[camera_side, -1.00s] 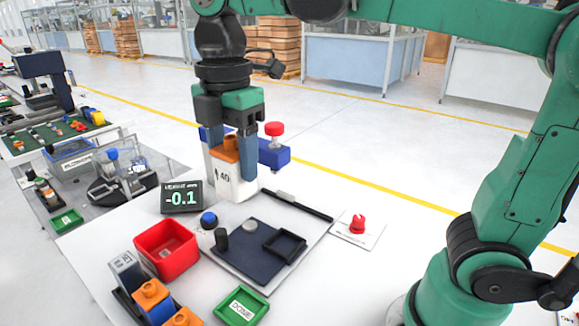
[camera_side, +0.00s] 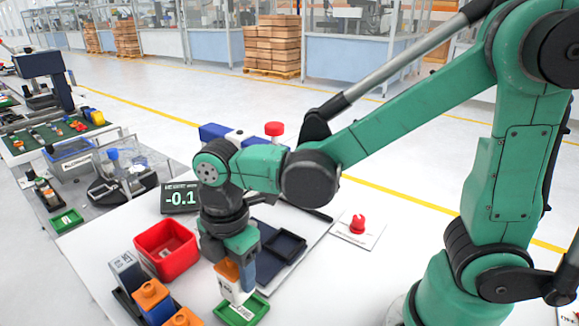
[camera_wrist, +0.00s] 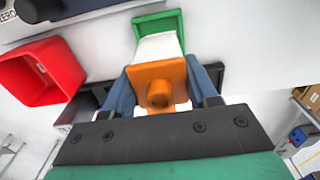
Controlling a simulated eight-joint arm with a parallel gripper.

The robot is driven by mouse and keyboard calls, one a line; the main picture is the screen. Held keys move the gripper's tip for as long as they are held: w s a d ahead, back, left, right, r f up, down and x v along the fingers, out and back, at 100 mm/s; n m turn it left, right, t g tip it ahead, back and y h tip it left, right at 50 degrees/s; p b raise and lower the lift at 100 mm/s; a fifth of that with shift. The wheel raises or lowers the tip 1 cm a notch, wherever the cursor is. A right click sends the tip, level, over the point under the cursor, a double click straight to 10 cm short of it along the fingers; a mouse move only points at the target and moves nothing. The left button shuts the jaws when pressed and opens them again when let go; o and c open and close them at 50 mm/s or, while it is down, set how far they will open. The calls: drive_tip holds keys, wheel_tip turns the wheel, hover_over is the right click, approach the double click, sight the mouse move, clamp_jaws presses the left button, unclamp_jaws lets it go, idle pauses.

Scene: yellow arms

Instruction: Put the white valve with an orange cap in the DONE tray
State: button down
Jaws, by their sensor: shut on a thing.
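The white valve (camera_side: 231,288) with its orange cap (camera_side: 228,270) is held upright between the blue fingers of my gripper (camera_side: 237,275). The green DONE tray (camera_side: 221,312) is directly beneath it at the front of the table. The valve's lower end overlaps the tray in the side view, and I cannot tell if it touches the tray floor. In the wrist view the orange cap (camera_wrist: 160,82) faces the camera, the white body (camera_wrist: 160,47) reaches toward the green tray (camera_wrist: 140,30), and a finger is on each side.
A red bin (camera_side: 166,250) stands left of my gripper. A rack holding other valves, including an orange-capped one (camera_side: 153,295), is at front left. A dark mat with a square frame (camera_side: 284,244) lies behind.

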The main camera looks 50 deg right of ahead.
sight(238, 288)
drive_tip(key=shift+f, duration=2.25)
drive_tip(key=shift+f, duration=0.1)
drive_tip(key=shift+c, duration=1.2)
unclamp_jaws()
